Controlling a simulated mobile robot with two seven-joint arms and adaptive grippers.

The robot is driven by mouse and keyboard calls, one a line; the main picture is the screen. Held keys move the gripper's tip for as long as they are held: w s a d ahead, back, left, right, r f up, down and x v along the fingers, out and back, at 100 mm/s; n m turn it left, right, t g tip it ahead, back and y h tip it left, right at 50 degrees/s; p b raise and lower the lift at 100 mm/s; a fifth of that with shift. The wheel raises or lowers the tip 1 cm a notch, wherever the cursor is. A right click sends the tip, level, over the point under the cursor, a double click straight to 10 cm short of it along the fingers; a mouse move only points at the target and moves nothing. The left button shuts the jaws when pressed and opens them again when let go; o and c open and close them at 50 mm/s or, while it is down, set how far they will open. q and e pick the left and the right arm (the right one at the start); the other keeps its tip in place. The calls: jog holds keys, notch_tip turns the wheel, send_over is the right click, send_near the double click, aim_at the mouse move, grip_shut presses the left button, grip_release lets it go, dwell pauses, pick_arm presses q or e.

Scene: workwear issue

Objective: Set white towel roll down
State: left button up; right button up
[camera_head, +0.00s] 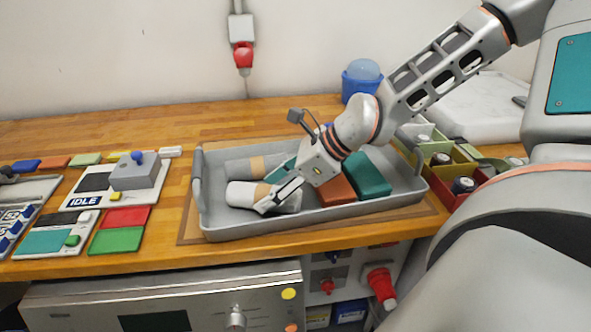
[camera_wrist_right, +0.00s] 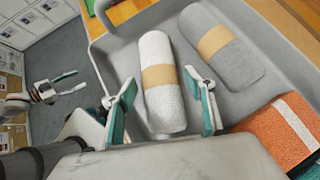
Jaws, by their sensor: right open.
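The white towel roll (camera_head: 240,193) with a tan band lies in the grey tray (camera_head: 310,222), at its front left. It shows whole in the right wrist view (camera_wrist_right: 163,105), resting on the tray floor. My right gripper (camera_head: 269,191) reaches down into the tray from the right. In the wrist view its teal-padded fingers (camera_wrist_right: 160,88) stand apart, one on each side of the roll, with small gaps visible. My left gripper (camera_wrist_right: 74,83) shows small at the left of the wrist view, empty and with its fingers apart, away from the tray.
A grey towel roll (camera_wrist_right: 222,48) lies beside the white one. Folded orange (camera_head: 337,190) and green (camera_head: 368,174) towels fill the tray's right part. Small bins (camera_head: 470,180) stand to the right. A device marked IDLE (camera_head: 95,190) and coloured plates stand left.

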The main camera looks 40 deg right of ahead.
jog(key=p+v, duration=0.2)
jog(key=v, duration=0.7)
jog(key=shift+w, duration=0.1)
jog(key=shift+s+d+r, duration=0.15)
jog(key=shift+s+r, duration=0.15)
